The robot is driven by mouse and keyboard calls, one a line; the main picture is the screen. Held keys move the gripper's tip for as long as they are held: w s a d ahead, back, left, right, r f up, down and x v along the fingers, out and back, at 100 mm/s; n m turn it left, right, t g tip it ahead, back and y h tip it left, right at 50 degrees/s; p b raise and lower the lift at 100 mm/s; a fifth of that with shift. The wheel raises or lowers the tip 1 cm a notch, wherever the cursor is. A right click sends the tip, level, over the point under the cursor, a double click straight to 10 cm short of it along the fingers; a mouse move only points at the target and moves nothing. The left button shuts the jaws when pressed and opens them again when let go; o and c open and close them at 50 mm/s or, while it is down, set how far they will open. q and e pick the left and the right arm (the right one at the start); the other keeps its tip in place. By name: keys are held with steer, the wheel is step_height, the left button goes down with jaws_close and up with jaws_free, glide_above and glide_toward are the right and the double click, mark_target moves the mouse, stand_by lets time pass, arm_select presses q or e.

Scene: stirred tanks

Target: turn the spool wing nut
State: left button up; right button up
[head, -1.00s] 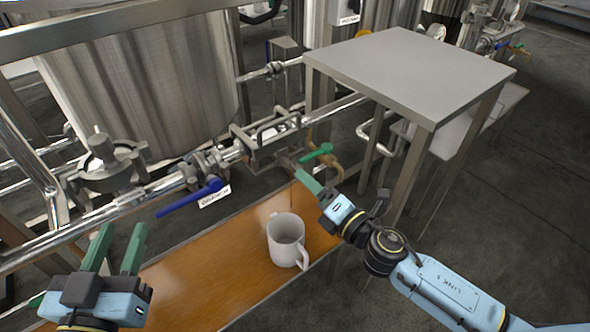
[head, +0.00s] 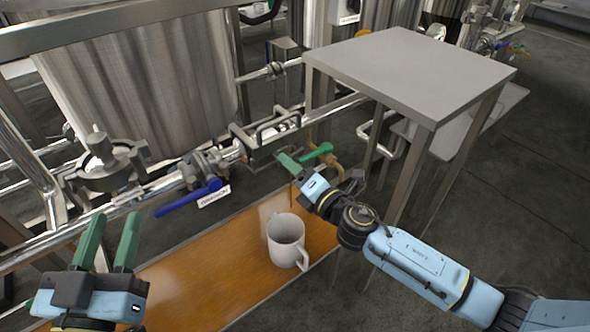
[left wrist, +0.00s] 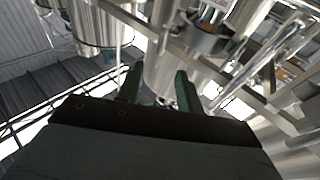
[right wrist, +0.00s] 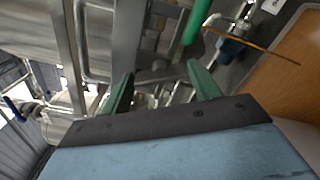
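The pipe run with its spool and clamps (head: 205,165) crosses in front of the big steel tank in the head view. The wing nut itself is too small to pick out for certain. My right gripper (head: 283,158) is beside the pipe fittings, left of a green valve handle (head: 316,153); whether it touches anything is unclear. In the right wrist view its two fingers (right wrist: 160,72) stand apart with nothing clearly between them. My left gripper (head: 111,218) is open and empty at lower left, in front of the pipe. Its fingers (left wrist: 158,70) are also apart in the left wrist view.
A blue valve lever (head: 190,198) with a white tag hangs below the pipe. A white mug (head: 286,240) stands on the wooden bench (head: 200,275) below. A steel table (head: 410,75) stands at right, behind my right arm. A tank (head: 135,85) is behind the pipe.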

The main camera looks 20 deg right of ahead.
steer(key=c, duration=0.6)
steer(key=shift+o, duration=0.2)
arm_select(q)
steer(key=shift+f, duration=0.15)
arm_select(e)
steer(key=shift+m, duration=0.3)
arm_select(q)
step_height(320, 180, down, 7)
steer(key=a+g+y+p, duration=0.1)
steer(key=g+y+p, duration=0.1)
steer(key=g, duration=0.2)
steer(key=shift+s+a+g, duration=0.25)
steer(key=shift+a+g, duration=0.05)
steer(key=shift+g, duration=0.1)
arm_select(e)
steer(key=shift+m, duration=2.6)
arm_select(q)
steer(key=shift+f, duration=0.1)
arm_select(e)
steer(key=o, duration=1)
